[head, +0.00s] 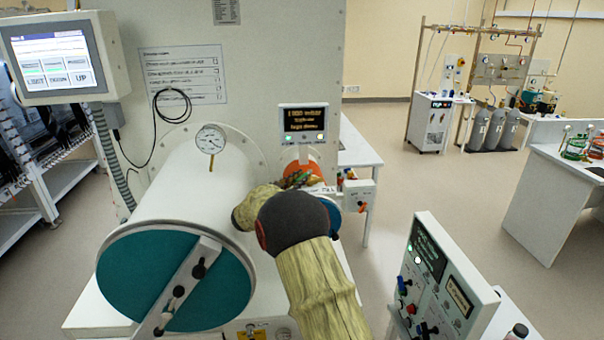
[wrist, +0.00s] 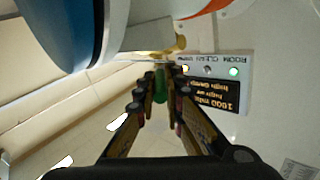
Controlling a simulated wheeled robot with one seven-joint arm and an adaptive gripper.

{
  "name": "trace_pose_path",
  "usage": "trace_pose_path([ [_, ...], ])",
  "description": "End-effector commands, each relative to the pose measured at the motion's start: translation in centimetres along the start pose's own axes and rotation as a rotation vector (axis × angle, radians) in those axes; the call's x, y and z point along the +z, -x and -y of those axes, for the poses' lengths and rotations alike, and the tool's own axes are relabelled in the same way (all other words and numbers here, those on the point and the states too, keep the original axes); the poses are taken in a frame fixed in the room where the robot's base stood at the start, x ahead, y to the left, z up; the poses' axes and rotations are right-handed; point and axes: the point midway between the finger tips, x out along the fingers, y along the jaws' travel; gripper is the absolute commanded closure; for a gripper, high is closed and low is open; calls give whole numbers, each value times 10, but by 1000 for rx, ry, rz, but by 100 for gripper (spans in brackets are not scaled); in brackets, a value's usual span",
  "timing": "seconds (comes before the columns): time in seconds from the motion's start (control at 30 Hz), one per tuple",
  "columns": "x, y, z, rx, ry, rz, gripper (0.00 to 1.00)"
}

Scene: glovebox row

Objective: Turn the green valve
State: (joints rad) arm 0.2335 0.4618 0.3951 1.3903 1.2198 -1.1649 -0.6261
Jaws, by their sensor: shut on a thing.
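The green valve shows in the wrist view as a small green handle (wrist: 160,91) between my fingertips, close to a brass-coloured fitting (wrist: 170,52). My gripper (wrist: 160,84) is shut on the green handle, with one finger on each side. In the head view my gripper (head: 298,180) is small and partly hidden behind my own arm, in front of an orange round part (head: 304,168). The valve's body and its turn angle are mostly hidden by the fingers.
A large white cylinder (head: 180,190) with a teal door (head: 150,284) stands left of my arm. A small display box (head: 303,124) sits above the gripper; it also shows in the wrist view (wrist: 207,86). A control panel (head: 440,277) stands at the lower right.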

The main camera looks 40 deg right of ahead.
Motion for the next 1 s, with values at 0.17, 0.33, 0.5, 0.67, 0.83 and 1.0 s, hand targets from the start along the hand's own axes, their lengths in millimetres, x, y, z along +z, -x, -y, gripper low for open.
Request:
trace_pose_path([
  [0.17, 1, 0, 4, 45, 1, -9, 100],
  [0.33, 1, 0, 5, 63, 0, -13, 100],
  [0.5, 1, 0, 5, 67, 0, -14, 100],
  [0.67, 1, 0, 5, 66, 0, -14, 100],
  [0.83, 1, 0, 5, 66, 0, -14, 84],
  [1.0, 1, 0, 5, 67, 0, -14, 74],
])
